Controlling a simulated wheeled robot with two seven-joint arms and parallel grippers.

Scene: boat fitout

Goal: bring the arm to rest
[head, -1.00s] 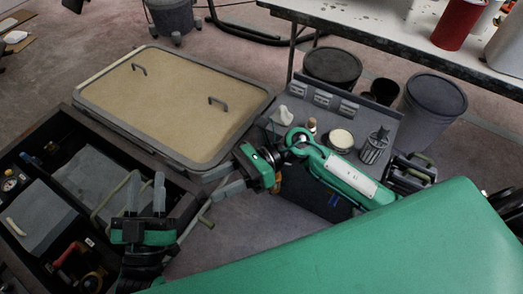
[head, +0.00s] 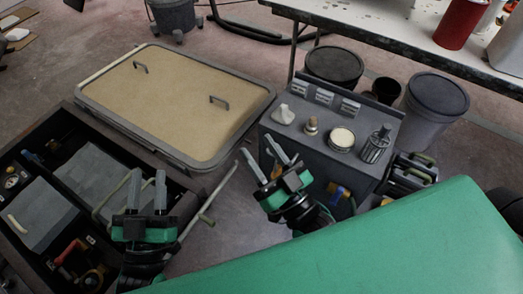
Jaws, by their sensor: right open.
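My left gripper (head: 147,192) is at the lower left, its two grey fingers pointing up and apart, with nothing seen between them. It shows in front of the right part of the dark open box.
The tan hatch panel (head: 170,105) with two handles lies behind the dark box (head: 60,125). The grey cabinet (head: 285,150) bears a white lump, a small corked bottle, a round tin (head: 341,139) and a ribbed canister (head: 376,146). Lidded bins and a long table (head: 395,45) stand behind.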

